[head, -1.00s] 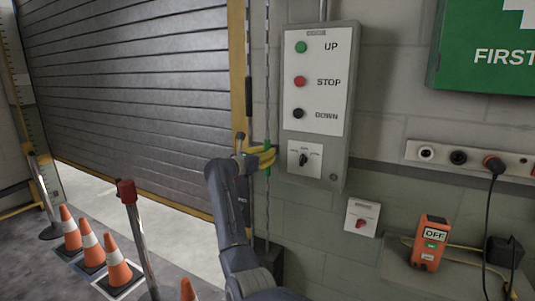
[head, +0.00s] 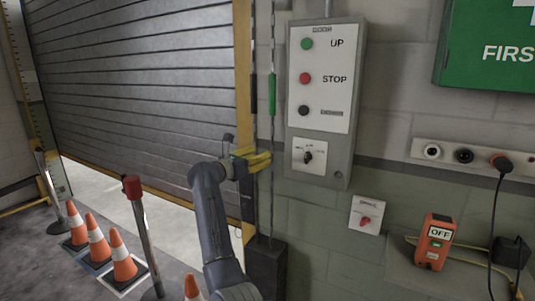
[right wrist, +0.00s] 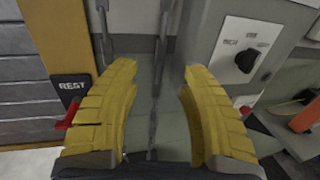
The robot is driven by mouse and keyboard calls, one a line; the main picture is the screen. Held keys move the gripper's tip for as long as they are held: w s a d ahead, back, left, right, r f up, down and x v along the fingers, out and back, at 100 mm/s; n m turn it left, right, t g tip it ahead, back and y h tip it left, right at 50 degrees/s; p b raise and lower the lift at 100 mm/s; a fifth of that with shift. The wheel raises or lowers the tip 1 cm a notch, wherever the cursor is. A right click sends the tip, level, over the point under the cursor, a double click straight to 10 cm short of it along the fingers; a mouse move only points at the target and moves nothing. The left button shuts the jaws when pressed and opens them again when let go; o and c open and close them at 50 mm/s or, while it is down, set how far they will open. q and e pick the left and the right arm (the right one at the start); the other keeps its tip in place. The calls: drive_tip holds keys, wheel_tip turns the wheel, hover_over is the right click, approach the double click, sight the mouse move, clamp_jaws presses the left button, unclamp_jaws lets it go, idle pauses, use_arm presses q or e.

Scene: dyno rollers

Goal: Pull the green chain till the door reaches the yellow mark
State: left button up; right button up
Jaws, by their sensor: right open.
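The roller door (head: 140,90) is partly raised, with a bright gap under its lower edge. Two chains hang right of its yellow frame. The right chain carries a green sleeve (head: 272,95), beside the control panel. My right gripper (head: 262,158) is below the green sleeve, at the chains. In the right wrist view its yellow fingers (right wrist: 155,100) are spread, with one chain (right wrist: 155,85) between them and seemingly untouched. The other chain (right wrist: 102,25) passes behind the left finger. A marked gauge strip (head: 17,85) stands left of the door; I cannot make out the yellow mark.
A dark box (head: 265,268) stands at the chains' foot. Cones (head: 122,258) and a red-topped post (head: 132,187) stand before the door.

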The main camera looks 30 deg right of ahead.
drive_tip(key=shift+v, duration=2.5)
